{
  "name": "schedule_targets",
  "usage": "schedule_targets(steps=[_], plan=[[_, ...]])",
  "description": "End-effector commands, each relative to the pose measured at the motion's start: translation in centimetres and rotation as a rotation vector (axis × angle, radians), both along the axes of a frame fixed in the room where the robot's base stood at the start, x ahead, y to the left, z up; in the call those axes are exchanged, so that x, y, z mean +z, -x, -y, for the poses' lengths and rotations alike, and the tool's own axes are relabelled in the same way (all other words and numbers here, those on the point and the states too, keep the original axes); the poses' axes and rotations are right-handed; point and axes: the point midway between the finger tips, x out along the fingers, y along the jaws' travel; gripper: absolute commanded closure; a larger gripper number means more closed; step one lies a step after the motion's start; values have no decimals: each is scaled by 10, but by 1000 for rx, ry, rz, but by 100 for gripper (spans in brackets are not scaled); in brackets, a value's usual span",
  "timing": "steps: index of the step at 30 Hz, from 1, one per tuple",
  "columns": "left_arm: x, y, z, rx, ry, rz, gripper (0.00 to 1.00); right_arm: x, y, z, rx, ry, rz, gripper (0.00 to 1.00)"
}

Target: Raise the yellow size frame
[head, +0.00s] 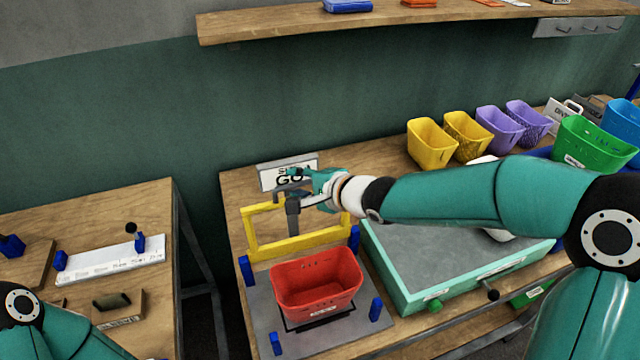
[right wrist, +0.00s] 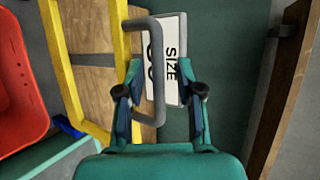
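The yellow size frame (head: 300,244) is an open rectangle behind the red basket (head: 318,285), at the back of a grey plate (head: 262,312) with blue corner posts. I cannot tell its exact tilt. It also shows in the right wrist view (right wrist: 72,75), with a grey U-shaped handle (right wrist: 157,75) on its bar. My right gripper (head: 297,178) is at the handle. In the right wrist view its two fingers (right wrist: 160,75) are apart, with the handle's bar between them and a gap visible on either side. My left arm shows at the lower left; its gripper is out of view.
A white sign (head: 272,178) stands behind the frame. A green-edged box with a grey top (head: 440,265) is right of the plate. Yellow (head: 432,145), purple and green baskets stand at the back right. A shelf (head: 300,28) runs above. A second bench (head: 110,215) is at left.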

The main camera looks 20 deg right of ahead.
Motion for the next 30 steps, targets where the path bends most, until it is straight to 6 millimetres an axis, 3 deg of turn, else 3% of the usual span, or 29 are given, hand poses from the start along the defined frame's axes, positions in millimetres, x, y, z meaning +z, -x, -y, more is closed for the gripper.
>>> schedule_targets(steps=[15, 21, 30], plan=[[0, 0, 0, 0, 0, 0, 65, 40, 69, 41, -2, 1, 5, 63], [0, 0, 0, 0, 0, 0, 65, 48, 82, 48, -1, 1, 4, 63], [0, 0, 0, 0, 0, -1, 65, 49, 87, 50, -1, 0, 1, 63]])
